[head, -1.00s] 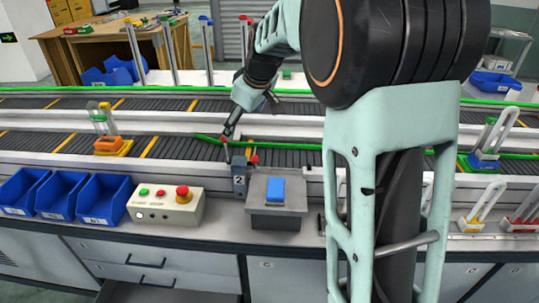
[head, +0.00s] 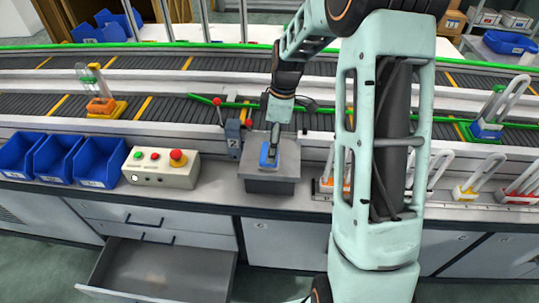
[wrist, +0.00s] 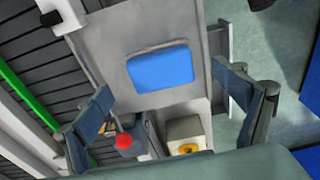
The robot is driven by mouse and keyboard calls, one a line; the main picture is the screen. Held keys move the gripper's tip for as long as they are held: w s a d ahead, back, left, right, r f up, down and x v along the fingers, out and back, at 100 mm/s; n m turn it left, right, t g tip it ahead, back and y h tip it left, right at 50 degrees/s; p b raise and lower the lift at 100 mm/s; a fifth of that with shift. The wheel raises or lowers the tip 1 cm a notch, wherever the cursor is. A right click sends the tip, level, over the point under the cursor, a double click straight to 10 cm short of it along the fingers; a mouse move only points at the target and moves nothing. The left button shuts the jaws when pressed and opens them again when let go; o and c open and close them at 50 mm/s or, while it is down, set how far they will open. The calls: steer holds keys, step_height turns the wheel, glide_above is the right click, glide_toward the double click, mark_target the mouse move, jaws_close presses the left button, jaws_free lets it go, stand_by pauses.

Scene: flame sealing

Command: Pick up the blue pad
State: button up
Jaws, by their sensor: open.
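The blue pad (head: 264,161) lies on the grey metal box (head: 285,185) at the front of the workbench, partly hidden by my gripper in the head view. My gripper (head: 271,140) is pointed down just over it. In the wrist view the whole pad (wrist: 160,70) shows as a flat rounded rectangle on the grey top (wrist: 183,26). My open fingers (wrist: 163,88) stand apart, one to each side of the pad, with nothing between them. Whether the fingertips touch the box top is not clear.
A post marked 2 (head: 233,142) stands left of the box beside a red-knobbed lever (head: 218,102). Left are a button box (head: 160,168) and blue bins (head: 86,160). White-looped locks (head: 466,190) stand right. A conveyor (head: 180,108) runs behind. An open drawer (head: 165,272) juts out below.

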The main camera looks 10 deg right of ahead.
steer(key=f, duration=0.2)
steer(key=a+f, duration=0.1)
steer(key=f, duration=0.1)
steer(key=shift+w+f, duration=0.1)
steer(key=shift+f, duration=0.1)
steer(key=shift+c, duration=0.2)
steer(key=c, duration=1.2)
